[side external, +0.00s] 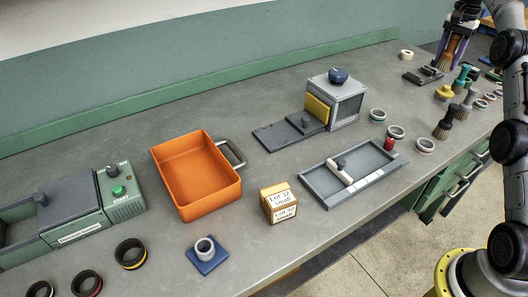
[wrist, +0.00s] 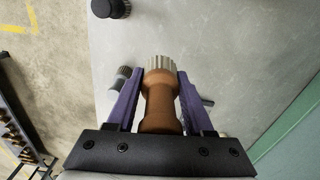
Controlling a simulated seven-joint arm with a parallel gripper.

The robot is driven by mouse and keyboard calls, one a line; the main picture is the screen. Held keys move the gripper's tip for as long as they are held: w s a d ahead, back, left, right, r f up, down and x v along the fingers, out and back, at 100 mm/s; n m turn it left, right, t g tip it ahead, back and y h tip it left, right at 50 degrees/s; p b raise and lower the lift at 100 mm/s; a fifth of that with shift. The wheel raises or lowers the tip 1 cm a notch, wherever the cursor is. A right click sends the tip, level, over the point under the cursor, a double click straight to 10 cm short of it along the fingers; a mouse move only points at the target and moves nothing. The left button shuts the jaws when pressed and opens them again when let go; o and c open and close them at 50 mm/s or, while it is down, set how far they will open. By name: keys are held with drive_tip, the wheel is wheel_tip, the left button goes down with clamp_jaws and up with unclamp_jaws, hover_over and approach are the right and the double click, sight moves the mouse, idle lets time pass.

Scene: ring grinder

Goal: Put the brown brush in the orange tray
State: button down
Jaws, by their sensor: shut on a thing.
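The brown brush (wrist: 160,95) is between the purple fingers of my gripper (wrist: 157,88) in the wrist view, with its pale bristles pointing away from the palm. My gripper (side external: 455,47) is shut on it at the top right of the side external view, where the brush (side external: 447,58) shows with bristles down, close above the far right of the bench. Whether the bristles touch anything below is unclear. The orange tray (side external: 208,203) stands empty on the bench left of centre, far from my gripper.
Other brushes, including a yellow-based one (side external: 444,92) and a dark one (side external: 443,129), stand near my arm. Between there and the tray are a grey box machine (side external: 347,101), a grey shallow tray (side external: 330,193), several rings and a cardboard box (side external: 278,203).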

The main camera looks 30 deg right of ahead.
drive_tip(key=shift+r, duration=0.95)
drive_tip(key=w+a+r+n, duration=0.1)
drive_tip(key=w+a+n, duration=0.4)
drive_tip(key=a, duration=0.9)
drive_tip(key=w+a+r+n, duration=0.15)
drive_tip(key=w+a, duration=0.45)
drive_tip(key=a, duration=0.8)
drive_tip(key=s+a+n, duration=0.2)
drive_tip(key=a+n, duration=0.3)
drive_tip(key=a, duration=1.2)
drive_tip(key=s+a+f+n, duration=0.1)
drive_tip(key=s+a+n, duration=0.3)
drive_tip(key=s+a, duration=0.5)
drive_tip(key=s+a+f+n, duration=0.1)
drive_tip(key=s+a+n, duration=0.4)
drive_tip(key=a, duration=0.7)
drive_tip(key=m, duration=0.2)
approach(212, 180)
drive_tip(key=shift+n, duration=0.25)
drive_tip(key=s, duration=0.1)
drive_tip(key=s+f, duration=0.1)
drive_tip(key=s, duration=0.1)
drive_tip(key=s+f, duration=0.1)
drive_tip(key=shift+s+a, duration=0.15)
drive_tip(key=shift+a, duration=0.15)
drive_tip(key=shift+w+a+f, duration=0.15)
drive_tip(key=shift+w+f, duration=0.05)
drive_tip(key=shift+f, duration=0.1)
drive_tip(key=shift+w+f, duration=0.1)
drive_tip(key=shift+f, duration=1.5)
